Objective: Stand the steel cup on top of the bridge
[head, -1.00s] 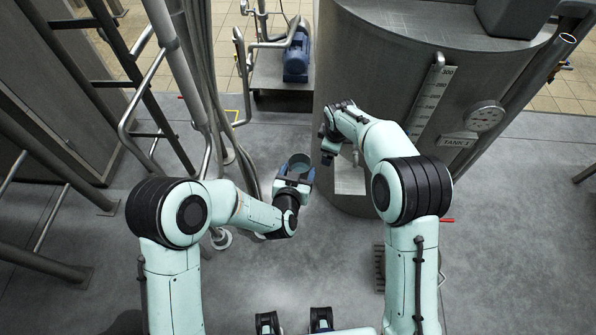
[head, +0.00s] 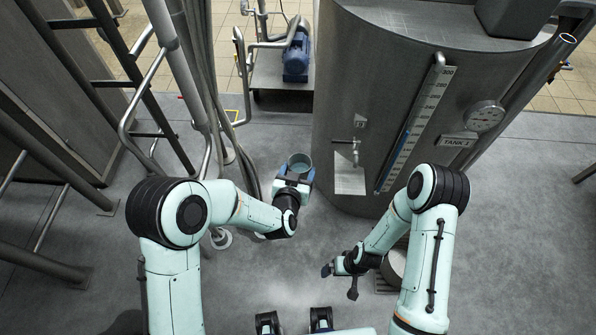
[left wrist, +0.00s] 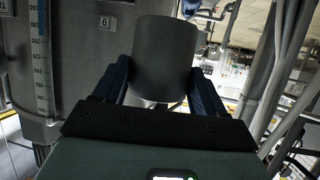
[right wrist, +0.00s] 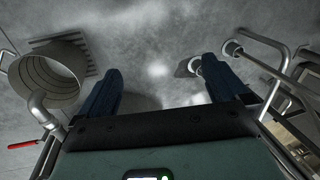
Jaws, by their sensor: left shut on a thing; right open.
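The steel cup (head: 299,161) is upright in the head view, its round open rim facing up. My left gripper (head: 296,174) is shut on it, one finger on each side. In the left wrist view the cup (left wrist: 165,60) is a plain grey cylinder between the blue fingers (left wrist: 160,85). My right gripper (head: 340,281) is open and empty, low in front of the tank. I cannot clearly make out a bridge in any view.
The tank (head: 390,105) with a tap (head: 347,153), a pale plate (head: 350,181) and a level gauge (head: 410,125) stands behind my arms. Pipes (head: 200,90) rise at left. A round open pipe end (right wrist: 48,78) is beside a floor grating (right wrist: 75,42). Central floor is clear.

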